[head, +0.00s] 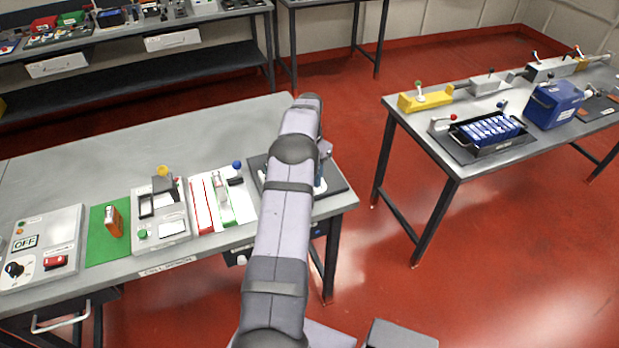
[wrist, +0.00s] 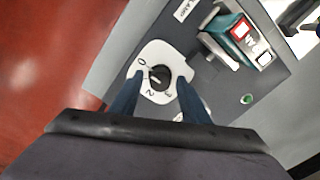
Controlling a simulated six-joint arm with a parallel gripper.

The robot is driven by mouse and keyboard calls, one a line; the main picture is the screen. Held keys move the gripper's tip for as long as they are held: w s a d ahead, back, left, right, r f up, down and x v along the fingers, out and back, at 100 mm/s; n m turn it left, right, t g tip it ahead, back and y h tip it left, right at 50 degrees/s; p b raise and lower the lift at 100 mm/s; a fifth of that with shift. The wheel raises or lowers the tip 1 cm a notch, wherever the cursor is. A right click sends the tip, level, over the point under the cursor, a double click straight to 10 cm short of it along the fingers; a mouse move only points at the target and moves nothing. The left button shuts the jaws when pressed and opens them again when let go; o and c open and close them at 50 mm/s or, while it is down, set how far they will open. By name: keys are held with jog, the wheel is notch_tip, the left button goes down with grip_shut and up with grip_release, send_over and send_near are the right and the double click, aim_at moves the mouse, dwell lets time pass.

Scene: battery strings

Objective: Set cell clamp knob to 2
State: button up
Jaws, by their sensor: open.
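The black clamp knob (wrist: 160,77) sits on a white dial plate (wrist: 146,54) in the wrist view. The dial shows a 0 at the upper left, a 2 at the lower left and a 3 at the lower right. A pale mark on the knob appears to lie on its left side, towards the 0; its exact setting is hard to tell. My gripper (wrist: 157,82) is open, with one dark finger on each side of the knob; contact cannot be told. In the head view my arm hides the knob and gripper.
In the head view, a dark mat (head: 331,180) lies at the bench's right end. Another dial panel (head: 42,250) marked OFF stands far left.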

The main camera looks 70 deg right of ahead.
jog(key=c, duration=0.9)
jog(key=n, duration=0.4)
jog(key=shift+n, duration=0.9)
jog(key=shift+n, duration=0.8)
jog(key=n, duration=0.4)
